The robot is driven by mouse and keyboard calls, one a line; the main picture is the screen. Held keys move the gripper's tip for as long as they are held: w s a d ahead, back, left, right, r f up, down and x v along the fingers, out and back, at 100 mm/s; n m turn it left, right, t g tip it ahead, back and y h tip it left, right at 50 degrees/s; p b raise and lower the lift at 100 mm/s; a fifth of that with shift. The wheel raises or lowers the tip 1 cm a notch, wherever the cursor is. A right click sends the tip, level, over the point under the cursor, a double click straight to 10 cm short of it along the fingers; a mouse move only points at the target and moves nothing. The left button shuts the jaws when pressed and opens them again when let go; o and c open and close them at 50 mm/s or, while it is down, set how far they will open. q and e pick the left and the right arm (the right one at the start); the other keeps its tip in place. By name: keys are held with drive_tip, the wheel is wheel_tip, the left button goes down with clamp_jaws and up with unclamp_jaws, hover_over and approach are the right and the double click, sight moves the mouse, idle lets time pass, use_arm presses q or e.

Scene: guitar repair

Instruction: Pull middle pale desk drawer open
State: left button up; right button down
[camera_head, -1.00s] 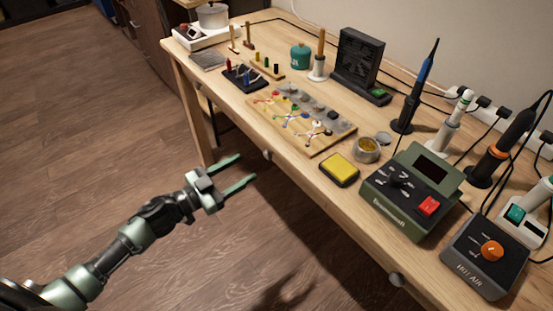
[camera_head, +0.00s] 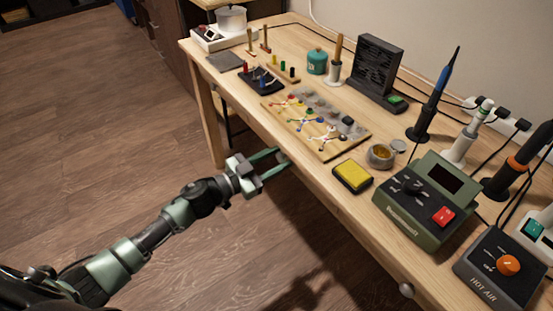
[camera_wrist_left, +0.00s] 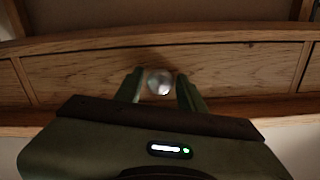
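The middle drawer (camera_wrist_left: 235,72) of the pale wooden desk (camera_head: 226,92) shows its front in the left wrist view, and it looks shut. Its round, shiny knob (camera_wrist_left: 160,82) is at the middle of that front. My left gripper (camera_head: 281,157) is at the desk's front edge in the head view. In the left wrist view its two green fingers (camera_wrist_left: 160,88) are open, one on each side of the knob, with small gaps between. In the head view the fingertips largely hide this knob. My right gripper is in neither view.
Another drawer knob (camera_head: 406,290) sticks out at the lower right of the desk front. A yellow sponge (camera_head: 353,176), a wooden tray (camera_head: 318,150) and a green soldering station (camera_head: 425,198) stand on the desktop. The floor before the desk is clear.

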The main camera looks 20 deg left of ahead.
use_arm(q)
clamp_jaws()
idle(1.2)
